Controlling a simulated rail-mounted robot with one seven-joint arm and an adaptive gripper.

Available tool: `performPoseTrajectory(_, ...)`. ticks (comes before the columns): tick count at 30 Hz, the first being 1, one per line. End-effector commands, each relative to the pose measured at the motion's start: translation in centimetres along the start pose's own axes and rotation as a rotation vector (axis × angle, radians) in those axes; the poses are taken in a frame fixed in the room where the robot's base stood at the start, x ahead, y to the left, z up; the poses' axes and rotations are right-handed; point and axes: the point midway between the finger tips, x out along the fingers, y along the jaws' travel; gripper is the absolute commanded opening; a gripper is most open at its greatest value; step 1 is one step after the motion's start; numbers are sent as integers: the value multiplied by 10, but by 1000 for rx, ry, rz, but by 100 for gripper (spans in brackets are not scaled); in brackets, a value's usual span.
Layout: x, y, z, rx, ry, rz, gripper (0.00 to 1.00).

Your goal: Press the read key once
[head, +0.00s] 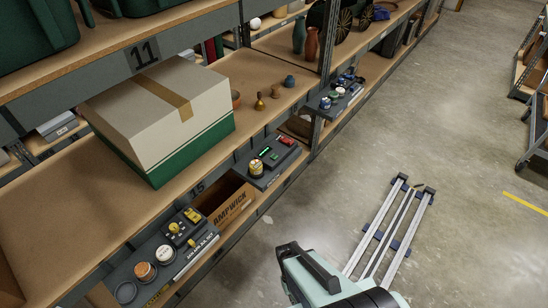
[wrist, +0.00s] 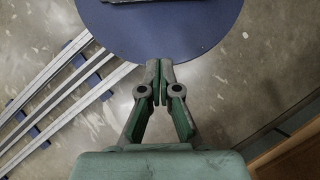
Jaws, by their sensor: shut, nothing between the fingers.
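The middle panel (head: 272,161) carries a small lit green display (head: 265,152), a yellow-banded round part (head: 256,168) and a red part (head: 287,141). The nearer panel (head: 167,257) has yellow controls (head: 184,227) and round knobs. Labels are too small to read, so I cannot tell which part is the read key. My gripper (wrist: 159,68) shows in the wrist view, its two fingers together and empty, over the floor and apart from the panels.
A white and green box (head: 160,115) stands on the shelf behind the panels. A cardboard carton (head: 230,204) sits below. A further panel (head: 338,98) lies beyond the upright. Small pots and vases stand farther back. The aisle floor (head: 440,150) is open, with a cart at far right.

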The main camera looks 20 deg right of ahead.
Motion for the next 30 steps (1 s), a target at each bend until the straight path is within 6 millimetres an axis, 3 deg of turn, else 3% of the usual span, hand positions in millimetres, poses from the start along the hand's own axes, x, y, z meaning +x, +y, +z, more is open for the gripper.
performPoseTrajectory(5, -26, 6, -36, 22, 78, -14, 0)
performPoseTrajectory(14, -99, 16, -108, 58, 262, -66, 0)
performPoseTrajectory(23, -189, 29, -170, -3, 480, -108, 0)
performPoseTrajectory(30, -272, 43, -209, -110, 676, -106, 0)
